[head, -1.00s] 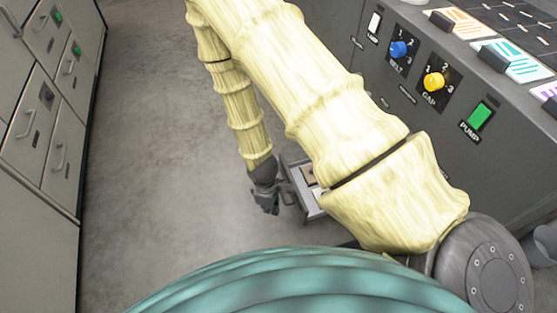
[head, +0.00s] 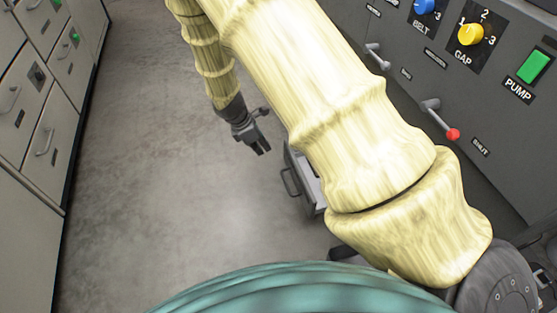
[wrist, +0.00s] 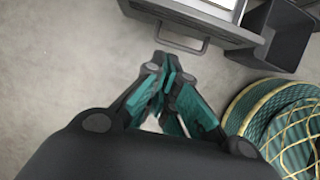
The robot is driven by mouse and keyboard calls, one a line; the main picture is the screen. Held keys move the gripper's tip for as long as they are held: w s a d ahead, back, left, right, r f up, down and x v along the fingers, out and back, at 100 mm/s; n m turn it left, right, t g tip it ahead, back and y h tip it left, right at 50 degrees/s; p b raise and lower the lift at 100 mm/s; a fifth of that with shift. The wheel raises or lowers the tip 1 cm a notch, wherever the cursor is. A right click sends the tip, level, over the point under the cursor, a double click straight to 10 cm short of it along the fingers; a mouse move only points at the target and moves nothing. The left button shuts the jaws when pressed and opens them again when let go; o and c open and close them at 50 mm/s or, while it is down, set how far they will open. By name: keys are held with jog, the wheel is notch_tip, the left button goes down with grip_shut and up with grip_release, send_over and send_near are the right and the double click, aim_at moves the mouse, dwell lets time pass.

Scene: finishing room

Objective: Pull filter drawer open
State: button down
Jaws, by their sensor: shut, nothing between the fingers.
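The filter drawer (head: 308,190) sticks out from the grey machine at floor level, with part of its pale inside showing. My arm hides the rest of it in the head view. Its front (wrist: 160,13) and bar handle (wrist: 186,44) show at the top of the wrist view. The handle also shows in the head view (head: 290,182). My gripper (head: 262,150) is shut and empty, up and left of the handle and apart from it. In the wrist view, its closed fingertips (wrist: 164,62) point toward the drawer front, with a gap of floor between.
A dark open bin (wrist: 277,36) stands right of the drawer. The machine panel carries a yellow GAP knob (head: 470,34), a green PUMP switch (head: 534,66) and a red-tipped lever (head: 452,133). Grey cabinets (head: 42,130) line the left. The floor between is clear.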

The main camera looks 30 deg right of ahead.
aim_at(293, 159)
jog(key=shift+s+d+f+b, duration=0.3)
jog(key=shift+d+f+b, duration=0.6)
jog(key=shift+d+f, duration=0.5)
jog(key=shift+s+d+f+b, duration=0.3)
jog(key=shift+d+f+b, duration=0.65)
jog(key=shift+f, duration=0.7)
jog(key=shift+s+d+f+b, duration=0.3)
jog(key=shift+d+f+b, duration=0.5)
jog(key=shift+d+f, duration=0.65)
jog(key=shift+a, duration=0.1)
jog(key=shift+s+d+p, duration=0.2)
jog(key=shift+d+p, duration=0.5)
jog(key=shift+d, duration=0.15)
jog(key=shift+s+d+p, duration=0.2)
jog(key=shift+d+p, duration=0.45)
jog(key=shift+d, duration=0.15)
